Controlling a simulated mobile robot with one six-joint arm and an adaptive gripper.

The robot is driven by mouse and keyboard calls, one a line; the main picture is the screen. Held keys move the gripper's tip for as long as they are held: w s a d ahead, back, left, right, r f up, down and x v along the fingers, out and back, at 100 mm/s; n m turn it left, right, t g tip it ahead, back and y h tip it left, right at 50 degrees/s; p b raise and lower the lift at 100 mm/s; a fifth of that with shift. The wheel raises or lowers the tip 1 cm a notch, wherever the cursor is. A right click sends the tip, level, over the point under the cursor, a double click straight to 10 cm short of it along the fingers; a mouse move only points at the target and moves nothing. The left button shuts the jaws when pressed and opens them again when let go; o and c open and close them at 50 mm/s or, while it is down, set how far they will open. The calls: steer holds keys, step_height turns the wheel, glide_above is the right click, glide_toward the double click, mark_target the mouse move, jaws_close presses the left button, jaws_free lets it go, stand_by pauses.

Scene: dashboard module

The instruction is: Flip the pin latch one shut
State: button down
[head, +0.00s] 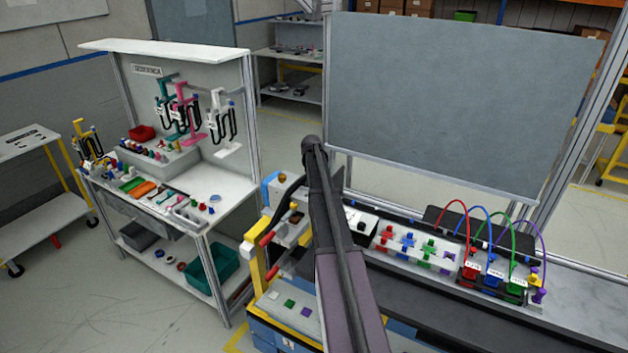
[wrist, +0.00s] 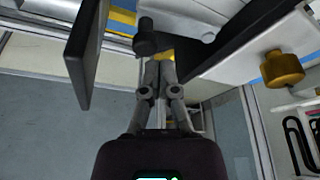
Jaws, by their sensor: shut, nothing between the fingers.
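In the wrist view my gripper (wrist: 160,66) is shut and empty. Its fingertips are close to a dark knob-like pin (wrist: 147,36) beside a pale rounded part; this may be the pin latch, but I cannot tell its state or whether the fingers touch it. A dark flat plate (wrist: 88,50) stands to the left of the fingers. A dark panel edge (wrist: 235,42) slants to the right. In the head view my arm covers part of the dashboard module (head: 290,228), and my fingertips are hidden.
A brass-coloured knob (wrist: 282,68) sticks out at the right in the wrist view. In the head view red handles (head: 267,239) stick out at the module's left. A bench with coloured cables (head: 490,255) is at the right, and a workstation (head: 215,190) at the left.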

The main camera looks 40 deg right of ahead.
steer(key=shift+w, duration=0.1)
steer(key=w+d, duration=0.3)
steer(key=p+v, duration=0.9)
steer(key=v, duration=0.1)
steer(key=shift+a, duration=0.2)
stand_by(0.5)
stand_by(0.6)
